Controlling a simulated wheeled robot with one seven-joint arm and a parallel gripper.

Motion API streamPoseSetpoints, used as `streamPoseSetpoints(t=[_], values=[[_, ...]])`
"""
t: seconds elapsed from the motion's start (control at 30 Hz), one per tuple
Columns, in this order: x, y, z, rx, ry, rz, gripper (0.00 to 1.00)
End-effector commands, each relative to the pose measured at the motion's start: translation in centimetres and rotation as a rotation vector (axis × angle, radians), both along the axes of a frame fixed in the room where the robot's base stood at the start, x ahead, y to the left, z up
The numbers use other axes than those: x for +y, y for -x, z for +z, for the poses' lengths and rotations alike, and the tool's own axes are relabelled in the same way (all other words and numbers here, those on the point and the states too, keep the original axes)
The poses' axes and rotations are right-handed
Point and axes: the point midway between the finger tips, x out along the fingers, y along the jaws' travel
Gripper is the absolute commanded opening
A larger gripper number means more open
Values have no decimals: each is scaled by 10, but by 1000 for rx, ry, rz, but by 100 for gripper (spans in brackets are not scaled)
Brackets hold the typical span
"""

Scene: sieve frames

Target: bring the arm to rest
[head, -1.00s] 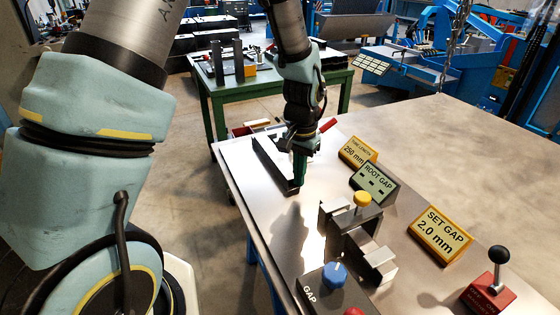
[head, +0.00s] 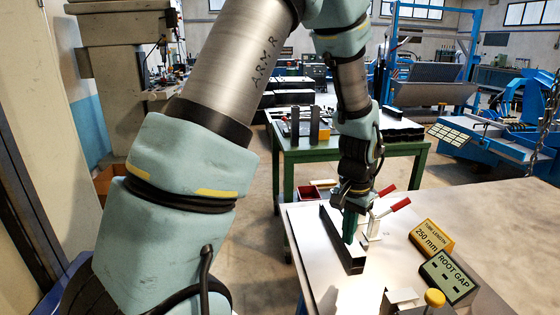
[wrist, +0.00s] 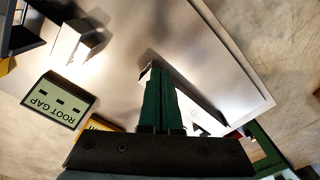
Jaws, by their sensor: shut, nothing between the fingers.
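My gripper (head: 350,226) points down over the near end of a long dark angle bar fixture (head: 334,240) on the metal table (head: 300,222). Its green fingers are together, with nothing between them. In the wrist view the shut fingers (wrist: 158,98) stand in front of the dark bar (wrist: 196,100), hiding part of it. I cannot tell whether the fingertips touch the bar. My arm reaches across the head view from lower left, with its elbow at the top.
Clamps with red handles (head: 395,207) stand right of the gripper. A yellow-knobbed fixture (head: 434,298) is near the bottom edge. A green table (head: 350,150) stands behind.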

Motion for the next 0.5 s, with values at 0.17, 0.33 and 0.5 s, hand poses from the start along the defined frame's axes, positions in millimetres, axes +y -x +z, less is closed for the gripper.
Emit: streamPoseSetpoints(t=[0.17,0.33,0.5], values=[[114,-26,43,-42,28,293,0],[205,-15,69,-79,49,544,0],[254,5,80,-101,60,702,0]])
